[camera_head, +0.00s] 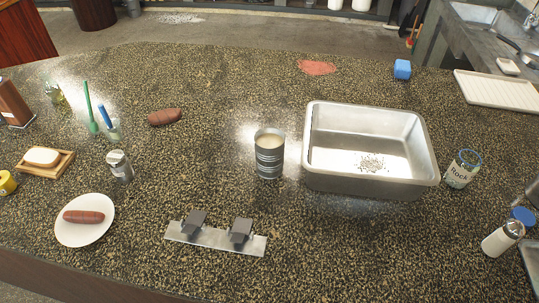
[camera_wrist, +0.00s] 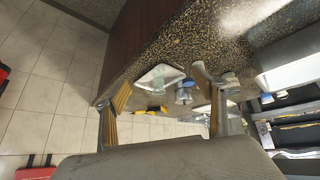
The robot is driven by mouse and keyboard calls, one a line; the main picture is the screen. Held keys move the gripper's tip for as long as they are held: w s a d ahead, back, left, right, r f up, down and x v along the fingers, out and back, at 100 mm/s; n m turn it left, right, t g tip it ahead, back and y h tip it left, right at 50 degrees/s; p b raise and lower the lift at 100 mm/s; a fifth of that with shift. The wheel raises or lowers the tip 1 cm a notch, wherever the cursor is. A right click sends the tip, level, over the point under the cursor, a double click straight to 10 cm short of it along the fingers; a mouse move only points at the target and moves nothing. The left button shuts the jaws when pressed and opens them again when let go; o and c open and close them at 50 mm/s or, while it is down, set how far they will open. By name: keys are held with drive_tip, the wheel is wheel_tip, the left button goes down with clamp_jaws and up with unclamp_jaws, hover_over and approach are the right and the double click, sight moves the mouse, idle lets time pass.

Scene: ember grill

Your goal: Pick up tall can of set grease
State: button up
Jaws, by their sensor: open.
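The tall can of set grease (camera_head: 269,158) stands upright on the speckled counter in the head view, a ribbed grey metal can with an open top and pale cream fill. It stands just left of the metal basin, apart from it. My gripper (camera_wrist: 160,92) shows only in the wrist view, with its two fingers spread wide and nothing between them. The wrist view is tilted and looks past the counter edge to the tiled floor. I cannot make out the grease can there. My gripper is out of the head view, so its distance from the can cannot be told.
The metal basin (camera_head: 313,178) holds dark crumbs. A jar (camera_head: 463,168) and a blue-capped shaker (camera_head: 502,238) stand to its right. A metal plate with two dark blocks (camera_head: 215,238) lies in front of the can. A sausage plate (camera_head: 70,237) is front left. Counter behind the can is clear.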

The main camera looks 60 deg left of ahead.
sight(279, 147)
drive_tip(key=w+a+n+t+y, duration=0.35)
drive_tip(key=w+a+n, duration=0.25)
drive_tip(key=w+a, duration=1.05)
drive_tip(key=s+a+n+g+y, duration=0.1)
drive_tip(key=a+n+y, duration=0.15)
drive_tip(key=a, duration=0.85)
drive_tip(key=s+a+f+n+g+y, duration=0.1)
drive_tip(key=s+a+f+n+y, duration=0.15)
drive_tip(key=a, duration=0.55)
drive_tip(key=s+a+f+n+g+y, duration=0.1)
drive_tip(key=s+a+g+y, duration=0.15)
drive_tip(key=a, duration=0.45)
drive_tip(key=s+a+f+n+g+y, duration=0.1)
drive_tip(key=s+a+g, duration=0.1)
drive_tip(key=s+a, duration=0.2)
drive_tip(key=s+a+f+n+g+y, duration=0.1)
drive_tip(key=s+a+f+n+g, duration=0.1)
drive_tip(key=s+a, duration=0.3)
drive_tip(key=s+a+f+n+g+y, duration=0.1)
drive_tip(key=s+a+g, duration=0.1)
drive_tip(key=s+a, duration=0.2)
drive_tip(key=shift+s+a+f+n+y, duration=0.15)
drive_tip(key=shift+s+a+f, duration=0.05)
drive_tip(key=shift+s, duration=0.2)
drive_tip(key=shift+s+a+f+n+y, duration=0.15)
drive_tip(key=shift+s, duration=0.2)
drive_tip(key=shift+x, duration=1.25)
drive_tip(key=shift+a, duration=0.15)
